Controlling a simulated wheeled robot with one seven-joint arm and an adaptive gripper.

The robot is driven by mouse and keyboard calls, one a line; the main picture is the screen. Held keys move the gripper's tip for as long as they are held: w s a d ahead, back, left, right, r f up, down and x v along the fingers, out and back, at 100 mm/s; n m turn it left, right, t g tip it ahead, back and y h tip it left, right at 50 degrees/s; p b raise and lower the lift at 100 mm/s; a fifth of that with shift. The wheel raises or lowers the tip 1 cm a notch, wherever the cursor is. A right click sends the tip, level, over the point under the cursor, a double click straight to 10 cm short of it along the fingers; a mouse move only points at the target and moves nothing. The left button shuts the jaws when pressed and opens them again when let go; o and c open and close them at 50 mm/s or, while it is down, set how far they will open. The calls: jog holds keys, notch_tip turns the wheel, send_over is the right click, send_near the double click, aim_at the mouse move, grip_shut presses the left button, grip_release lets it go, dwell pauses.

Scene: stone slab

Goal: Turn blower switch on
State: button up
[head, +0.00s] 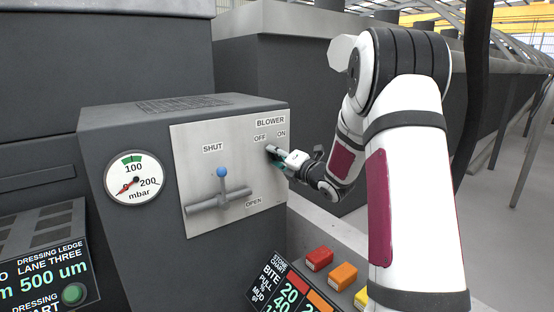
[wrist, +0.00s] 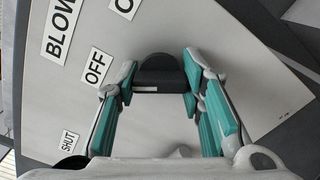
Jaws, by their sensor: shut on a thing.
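The blower switch is a black knob (wrist: 157,64) on a pale metal panel (head: 226,134), below the BLOWER, OFF and ON labels. In the head view it is a small dark shape at the panel's right side, mostly hidden by my gripper (head: 276,155). In the wrist view, the two teal-padded fingers of my gripper (wrist: 158,82) are on either side of the knob and shut on it. The OFF label (wrist: 98,66) is left of the knob there. Which label the knob points to, I cannot tell.
A pressure gauge (head: 134,179) is further left. Red, orange and yellow blocks (head: 343,276) and a display stand low in front.

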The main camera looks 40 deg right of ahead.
jog(key=m+b, duration=0.1)
jog(key=m, duration=0.2)
jog(key=shift+m, duration=0.3)
jog(key=m, duration=0.3)
jog(key=shift+m+b, duration=0.3)
jog(key=shift+b, duration=0.1)
jog(key=m, duration=0.3)
jog(key=shift+r+m, duration=0.1)
jog(key=shift+m, duration=0.2)
jog(key=shift+m+p, duration=0.65)
jog(key=shift+m, duration=1.05)
jog(key=o, duration=1.2)
jog(key=shift+c, duration=0.2)
jog(key=shift+s, duration=0.1)
jog(key=s, duration=1.1)
jog(key=shift+s+d, duration=0.2)
jog(key=shift+s, duration=0.2)
